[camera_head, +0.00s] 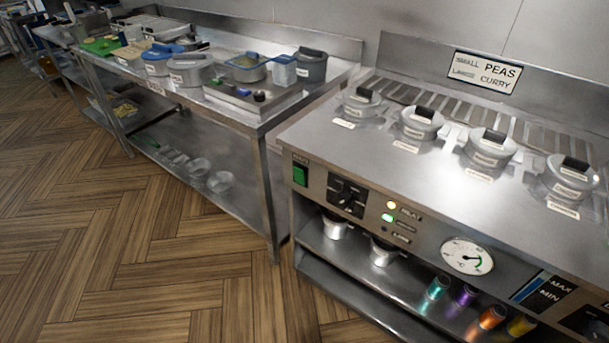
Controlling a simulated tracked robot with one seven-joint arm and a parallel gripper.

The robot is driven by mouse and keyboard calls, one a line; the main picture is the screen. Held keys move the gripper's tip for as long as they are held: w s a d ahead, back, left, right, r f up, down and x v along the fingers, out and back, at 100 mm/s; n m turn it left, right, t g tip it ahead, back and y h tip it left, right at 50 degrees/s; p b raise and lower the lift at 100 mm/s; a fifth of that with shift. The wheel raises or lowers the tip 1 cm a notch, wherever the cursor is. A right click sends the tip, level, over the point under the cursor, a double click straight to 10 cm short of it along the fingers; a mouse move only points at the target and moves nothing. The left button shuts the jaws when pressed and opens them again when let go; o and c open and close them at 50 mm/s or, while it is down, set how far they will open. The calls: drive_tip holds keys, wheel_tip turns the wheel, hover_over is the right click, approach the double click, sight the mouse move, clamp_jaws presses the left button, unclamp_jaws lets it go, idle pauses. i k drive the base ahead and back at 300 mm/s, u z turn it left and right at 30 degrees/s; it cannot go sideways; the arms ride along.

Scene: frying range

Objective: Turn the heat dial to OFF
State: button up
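The heat dial (346,192) is a black knob on a dark square plate, on the front panel of the steel frying range (400,180). The dial's markings are too small to read. A green switch (300,174) sits to its left. To its right are a lit yellowish lamp (391,205), a lit green lamp (388,218) and a darker lamp below them. A round white gauge (467,256) is further right. My gripper is not in view.
Several lidded pots (421,122) stand on the range top. Cups and coloured cylinders (464,296) stand on the shelf below the panel. A steel table (262,122) with containers adjoins on the left. The wooden floor (130,240) in front is clear.

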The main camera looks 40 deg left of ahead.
sight(343, 199)
drive_tip(key=u, duration=2.85)
drive_tip(key=k, duration=0.95)
drive_tip(key=z, duration=0.75)
drive_tip(key=i, duration=1)
drive_tip(key=z, duration=0.1)
